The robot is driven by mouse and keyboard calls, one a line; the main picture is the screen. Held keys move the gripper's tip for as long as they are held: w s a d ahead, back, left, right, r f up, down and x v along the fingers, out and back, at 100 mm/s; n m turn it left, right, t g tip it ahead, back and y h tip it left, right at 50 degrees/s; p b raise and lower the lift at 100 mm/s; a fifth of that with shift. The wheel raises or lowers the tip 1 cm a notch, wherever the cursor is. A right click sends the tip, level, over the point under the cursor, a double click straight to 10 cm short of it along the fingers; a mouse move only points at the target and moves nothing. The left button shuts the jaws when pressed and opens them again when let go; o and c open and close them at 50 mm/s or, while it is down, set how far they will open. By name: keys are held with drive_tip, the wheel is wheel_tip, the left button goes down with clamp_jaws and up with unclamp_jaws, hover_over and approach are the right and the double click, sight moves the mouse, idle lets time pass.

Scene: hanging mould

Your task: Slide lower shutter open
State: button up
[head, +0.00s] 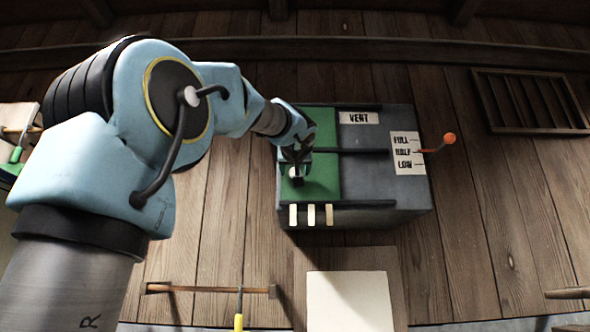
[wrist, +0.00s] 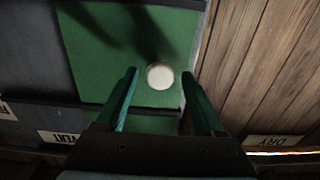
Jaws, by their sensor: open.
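The grey vent box (head: 385,180) hangs on the plank wall, with dark horizontal rails. The lower shutter (head: 325,176) is a green panel at the left of the lower row; grey face shows to its right. It also shows in the wrist view (wrist: 90,60), with a round white knob (wrist: 160,76) near one edge. The upper shutter (head: 318,122) is green too, above the middle rail. My gripper (head: 297,168) is open in front of the lower shutter. In the wrist view my gripper's fingertips (wrist: 160,73) lie on either side of the knob, apart from it; the depth is unclear.
A lever with an orange ball (head: 449,139) sticks out at the box's right, by a FULL/HALF/LOW label (head: 407,153). Cream strips (head: 311,214) mark the lower ledge. A pale panel (head: 349,301) is below. A slatted grille (head: 540,103) is at upper right.

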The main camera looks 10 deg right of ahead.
clamp_jaws()
idle(0.4)
idle(0.9)
